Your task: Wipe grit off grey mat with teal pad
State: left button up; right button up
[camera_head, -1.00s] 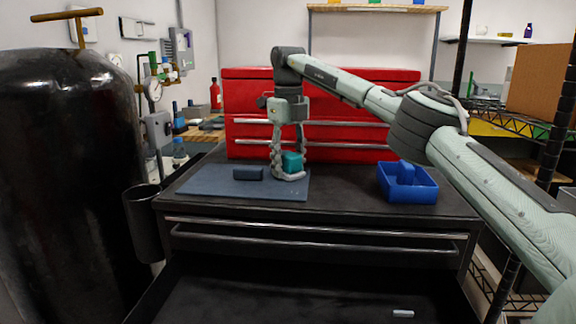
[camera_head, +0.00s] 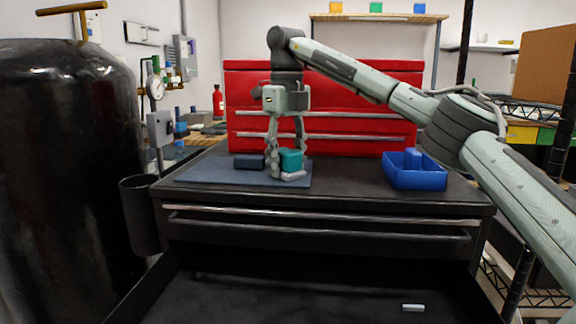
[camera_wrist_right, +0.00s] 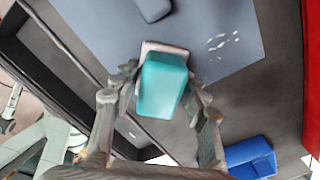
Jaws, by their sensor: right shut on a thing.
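The blue-grey mat (camera_head: 215,175) lies flat on the left part of the black cabinet top. My right gripper (camera_head: 286,166) points down at the mat's right part and is shut on the teal pad (camera_head: 292,157), a teal block with a pale underside. The wrist view shows the pad (camera_wrist_right: 162,85) between both fingers. The pad is low, at the mat's right edge; I cannot tell whether it touches. White grit (camera_wrist_right: 222,41) lies in a small patch on the mat, apart from the pad. The grit is not discernible in the head view. My left gripper is not in view.
A dark blue-grey block (camera_head: 249,161) sits on the mat, left of my right gripper. A blue bin (camera_head: 417,181) with a blue item inside stands at right. A red tool chest (camera_head: 330,110) stands behind. An open drawer below holds a small pale piece (camera_head: 413,307).

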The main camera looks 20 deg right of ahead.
aim_at(284, 175)
jog(key=shift+s+a+f+b, duration=0.15)
jog(key=shift+s+a+b, duration=0.45)
jog(key=shift+s, duration=0.25)
jog(key=shift+s+a, duration=0.1)
jog(key=shift+s, duration=0.2)
jog(key=shift+s+a+r, duration=0.2)
jog(key=shift+s+a, duration=0.05)
jog(key=shift+s, duration=0.15)
jog(key=shift+s+a+f, duration=0.1)
jog(key=shift+s+a, duration=0.35)
jog(key=shift+s, duration=0.3)
jog(key=shift+s+a+f, duration=0.1)
jog(key=shift+s+a, duration=0.35)
jog(key=shift+s, duration=0.3)
notch_tip(284, 175, up, 6)
jog(key=p, duration=0.6)
jog(key=shift+w+r, duration=0.1)
jog(key=shift+r, duration=0.05)
